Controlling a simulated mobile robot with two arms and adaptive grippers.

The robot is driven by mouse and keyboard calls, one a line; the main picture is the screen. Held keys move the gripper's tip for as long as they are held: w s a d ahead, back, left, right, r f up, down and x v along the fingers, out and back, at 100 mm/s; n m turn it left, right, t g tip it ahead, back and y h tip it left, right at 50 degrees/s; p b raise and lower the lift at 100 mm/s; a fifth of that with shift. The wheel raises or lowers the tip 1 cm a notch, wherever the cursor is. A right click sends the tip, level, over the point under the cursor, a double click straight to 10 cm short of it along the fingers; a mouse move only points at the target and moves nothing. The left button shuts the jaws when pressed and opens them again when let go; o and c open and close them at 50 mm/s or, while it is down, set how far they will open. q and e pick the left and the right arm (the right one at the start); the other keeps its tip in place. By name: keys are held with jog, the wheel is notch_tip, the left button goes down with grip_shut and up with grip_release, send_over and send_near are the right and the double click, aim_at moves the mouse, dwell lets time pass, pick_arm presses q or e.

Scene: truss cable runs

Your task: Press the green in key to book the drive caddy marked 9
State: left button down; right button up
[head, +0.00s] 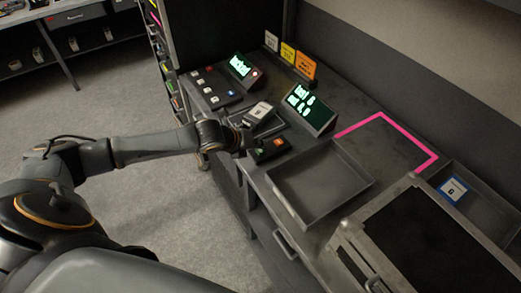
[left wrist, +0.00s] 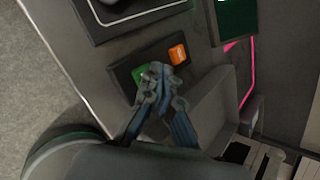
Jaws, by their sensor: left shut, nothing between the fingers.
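A small black key box (head: 270,154) stands on the bench with an orange key (head: 278,142) and a green key (left wrist: 138,75). The orange key also shows in the left wrist view (left wrist: 178,54). My left gripper (left wrist: 155,74) is shut and empty, with its tips at the edge of the green key and partly covering it. I cannot tell whether they touch it. In the head view the left gripper (head: 246,146) is beside the box. A grey caddy with a white label (head: 260,111) lies in a shallow holder behind the box; its mark is not readable. My right gripper is out of view.
A lit display (head: 310,109) stands behind the key box, and another display (head: 241,68) is further back beside a button panel (head: 209,90). An empty grey tray (head: 318,185) is at right. A blue-labelled caddy (head: 453,189) lies further right, past a pink-outlined area (head: 433,158).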

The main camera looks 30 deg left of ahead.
aim_at(259, 152)
pick_arm(q)
jog(key=shift+f, duration=0.7)
dwell(0.8)
jog(key=shift+r, duration=0.1)
jog(key=shift+r+p, duration=0.8)
jog(key=shift+p, duration=0.15)
notch_tip(259, 152, up, 5)
jog(key=p, duration=0.5)
jog(key=shift+r, duration=0.1)
jog(key=shift+d, duration=0.1)
